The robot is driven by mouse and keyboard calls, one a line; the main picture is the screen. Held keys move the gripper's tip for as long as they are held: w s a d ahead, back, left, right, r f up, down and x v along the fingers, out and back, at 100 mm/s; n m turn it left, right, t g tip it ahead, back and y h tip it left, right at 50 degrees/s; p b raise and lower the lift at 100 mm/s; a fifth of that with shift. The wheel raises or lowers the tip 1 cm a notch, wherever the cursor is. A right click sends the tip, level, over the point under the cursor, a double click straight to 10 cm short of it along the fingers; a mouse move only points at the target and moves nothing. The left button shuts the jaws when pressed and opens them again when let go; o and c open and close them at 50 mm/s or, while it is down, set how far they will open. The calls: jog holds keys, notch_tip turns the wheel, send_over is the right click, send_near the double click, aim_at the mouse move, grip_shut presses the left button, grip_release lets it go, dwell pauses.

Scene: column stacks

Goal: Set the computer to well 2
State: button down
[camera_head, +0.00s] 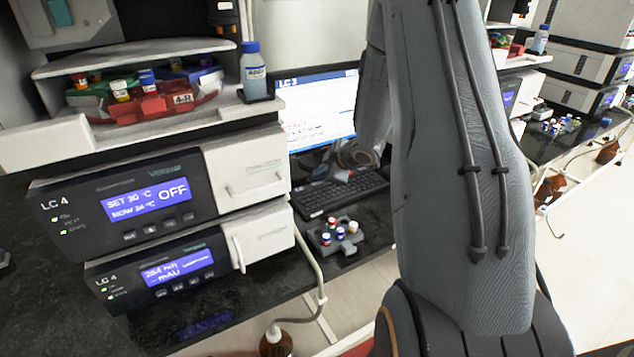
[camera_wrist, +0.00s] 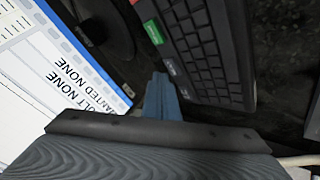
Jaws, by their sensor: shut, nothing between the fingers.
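The computer screen (camera_head: 325,106) stands at the back of the bench in the head view, partly hidden by my arm. In the wrist view the screen (camera_wrist: 60,75) shows lines ending "WANTED NONE" and "ULT NONE". The black keyboard (camera_head: 327,196) lies in front of the screen. In the wrist view the keyboard (camera_wrist: 205,50) has a green key (camera_wrist: 153,32) and a red key near its left edge. My gripper (camera_wrist: 162,90) is shut and empty, its blue fingers beside the keyboard's edge in the picture. I cannot tell whether they touch it.
Two LC 4 units (camera_head: 160,205) are stacked at left, with a tray of coloured vials (camera_head: 150,97) and a blue-capped bottle (camera_head: 254,72) above. A small vial rack (camera_head: 336,237) sits in front of the keyboard. A brown bottle (camera_head: 275,343) stands below the bench.

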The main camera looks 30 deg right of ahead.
aim_at(319, 187)
dwell(0.3)
notch_tip(319, 187, up, 5)
jog(key=p, duration=0.5)
dwell(2.6)
